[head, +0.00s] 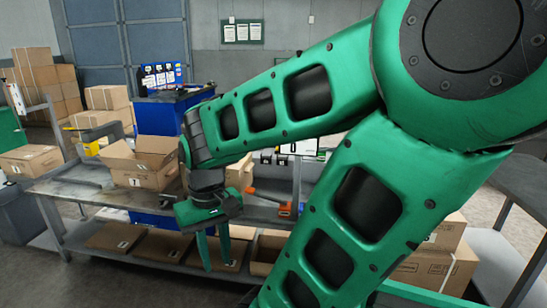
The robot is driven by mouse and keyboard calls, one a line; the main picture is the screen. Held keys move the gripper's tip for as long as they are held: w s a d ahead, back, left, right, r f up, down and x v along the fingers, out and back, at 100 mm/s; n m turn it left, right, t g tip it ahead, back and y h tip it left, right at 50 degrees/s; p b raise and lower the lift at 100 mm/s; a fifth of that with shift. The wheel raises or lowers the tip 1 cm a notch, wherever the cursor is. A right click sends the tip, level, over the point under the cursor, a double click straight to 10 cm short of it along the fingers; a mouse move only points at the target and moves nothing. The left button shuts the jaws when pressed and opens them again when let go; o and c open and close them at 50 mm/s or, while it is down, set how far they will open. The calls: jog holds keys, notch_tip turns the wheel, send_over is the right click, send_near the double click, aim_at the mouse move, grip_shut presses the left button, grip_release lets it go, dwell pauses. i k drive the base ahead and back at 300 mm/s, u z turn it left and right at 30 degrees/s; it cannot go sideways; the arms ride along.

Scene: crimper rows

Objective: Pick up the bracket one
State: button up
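My gripper (215,262) hangs from my green arm with its fingers pointing down, in front of the workbench (75,193). The two green fingers are apart, with nothing seen between them. I cannot pick out a bracket for certain. An orange-handled tool (265,196) lies on the bench to the right of my gripper, and a small orange item (285,211) is beside it, close to my arm. Both are too small to name surely. My arm hides much of the bench's right part.
An open cardboard box (135,179) stands on the bench, left of my gripper. Flat cardboard pieces (165,243) lie on the lower shelf. A blue cabinet (160,118) stands behind. Stacked boxes (445,268) are at right. Open floor (30,285) shows at lower left.

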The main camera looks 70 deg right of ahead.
aim_at(264, 160)
jog(key=z, duration=0.45)
jog(key=i, duration=1.15)
jog(key=z, duration=1.15)
jog(key=i, duration=0.8)
jog(key=z, duration=0.35)
